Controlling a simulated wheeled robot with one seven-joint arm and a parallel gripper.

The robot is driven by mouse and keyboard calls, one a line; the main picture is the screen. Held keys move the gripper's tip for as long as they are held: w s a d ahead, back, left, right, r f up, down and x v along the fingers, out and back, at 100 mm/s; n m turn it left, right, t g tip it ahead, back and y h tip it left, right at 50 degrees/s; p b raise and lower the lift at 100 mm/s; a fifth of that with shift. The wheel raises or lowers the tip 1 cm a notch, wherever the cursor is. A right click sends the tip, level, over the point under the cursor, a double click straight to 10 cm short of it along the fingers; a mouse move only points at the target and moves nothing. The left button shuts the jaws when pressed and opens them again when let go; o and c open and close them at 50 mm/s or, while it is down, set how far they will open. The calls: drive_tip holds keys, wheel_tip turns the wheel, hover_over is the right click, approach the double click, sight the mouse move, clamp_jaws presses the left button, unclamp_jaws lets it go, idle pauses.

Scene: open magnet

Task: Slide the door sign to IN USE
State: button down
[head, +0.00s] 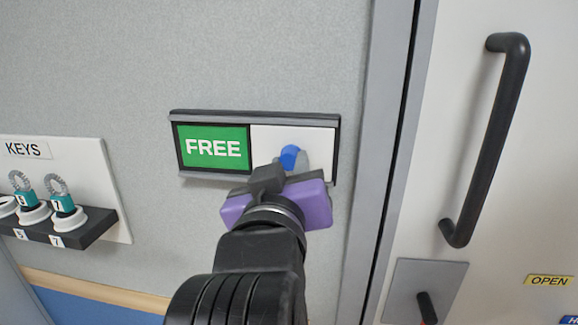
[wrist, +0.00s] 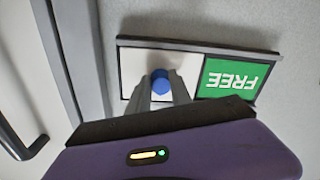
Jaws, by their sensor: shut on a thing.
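The door sign (head: 215,111) is a wide dark-framed plate on the grey wall. Its left half shows a green FREE panel (head: 213,148); its right half is covered by a white sliding cover (head: 265,140). The cover bears a blue knob (head: 290,156). In the wrist view the picture is turned over, with the white cover (wrist: 140,63) at left, the blue knob (wrist: 161,79) on it and the FREE panel (wrist: 228,78) at right. My gripper (head: 300,165) is shut on the blue knob, and its fingers (wrist: 161,92) partly hide it. No IN USE text shows.
A key shelf (head: 90,225) with several tagged keys stands out from the wall at left. The door frame (head: 398,150) runs just right of the sign. A black door handle (head: 490,140) and a lower lever (head: 428,308) stick out from the door.

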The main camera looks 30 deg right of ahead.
idle(0.3)
drive_tip(key=w+a, duration=0.2)
drive_tip(key=a, duration=0.1)
drive_tip(key=w+a+b, duration=0.1)
drive_tip(key=w+a, duration=0.2)
drive_tip(key=a, duration=0.1)
drive_tip(key=w+a+b, duration=0.1)
drive_tip(key=w+a, duration=0.1)
drive_tip(key=a, duration=0.1)
drive_tip(key=shift+w+a, duration=0.3)
drive_tip(key=shift+w, duration=0.1)
drive_tip(key=shift+w+a, duration=0.1)
drive_tip(key=shift+a, duration=0.15)
drive_tip(key=c, duration=1.2)
unclamp_jaws()
drive_tip(key=shift+o, duration=0.2)
drive_tip(key=b+v, duration=0.2)
drive_tip(key=v, duration=0.5)
drive_tip(key=shift+s+a, duration=0.25)
drive_tip(key=shift+s, duration=0.05)
